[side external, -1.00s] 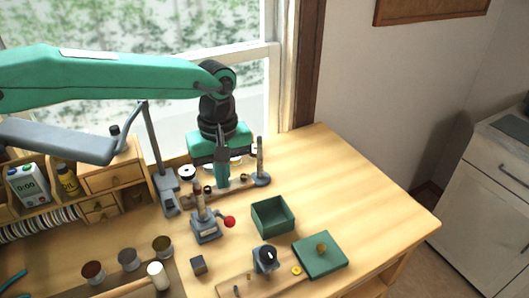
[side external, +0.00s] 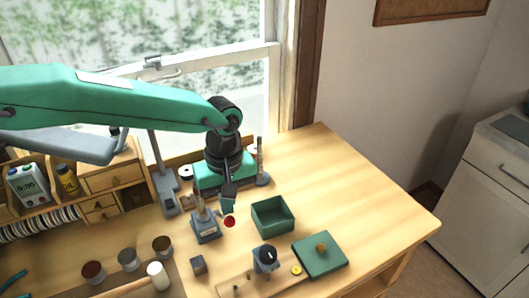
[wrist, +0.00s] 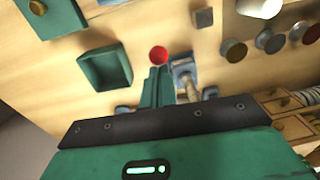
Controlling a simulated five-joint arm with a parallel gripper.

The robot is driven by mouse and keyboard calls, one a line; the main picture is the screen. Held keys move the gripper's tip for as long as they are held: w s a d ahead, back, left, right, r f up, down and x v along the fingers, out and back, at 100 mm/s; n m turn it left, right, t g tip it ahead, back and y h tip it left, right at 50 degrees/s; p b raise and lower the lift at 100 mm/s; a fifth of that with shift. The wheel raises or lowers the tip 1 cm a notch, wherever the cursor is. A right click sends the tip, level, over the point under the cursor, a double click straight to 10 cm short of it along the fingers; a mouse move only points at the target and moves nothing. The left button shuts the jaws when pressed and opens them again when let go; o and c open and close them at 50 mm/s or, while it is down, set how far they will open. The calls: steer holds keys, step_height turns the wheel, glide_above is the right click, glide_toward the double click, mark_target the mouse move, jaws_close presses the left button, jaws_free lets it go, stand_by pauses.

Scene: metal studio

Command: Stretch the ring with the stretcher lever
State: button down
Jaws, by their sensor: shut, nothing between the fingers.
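The ring stretcher (side external: 205,232) is a small grey-blue stand with an upright tapered post, on the table in the side external view. Its lever ends in a red knob (side external: 229,222) at its right. In the wrist view the stretcher (wrist: 185,72) is just right of my fingers, and the red knob (wrist: 158,54) is just beyond their tips. My gripper (side external: 228,209) points down, shut and empty, just above and behind the knob. It also shows shut in the wrist view (wrist: 158,74). I cannot tell whether it touches the lever. I cannot make out the ring.
A lamp stand (side external: 166,190) rises behind left.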

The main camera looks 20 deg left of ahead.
steer(key=shift+s+d+f, duration=0.55)
steer(key=shift+s+f, duration=0.05)
steer(key=shift+f, duration=0.1)
steer(key=shift+s+d+f, duration=0.45)
steer(key=shift+f, duration=0.4)
steer(key=shift+s+d+f, duration=0.4)
steer(key=shift+f, duration=0.4)
steer(key=shift+s+d+f, duration=0.45)
steer(key=shift+f, duration=0.4)
steer(key=shift+r, duration=0.1)
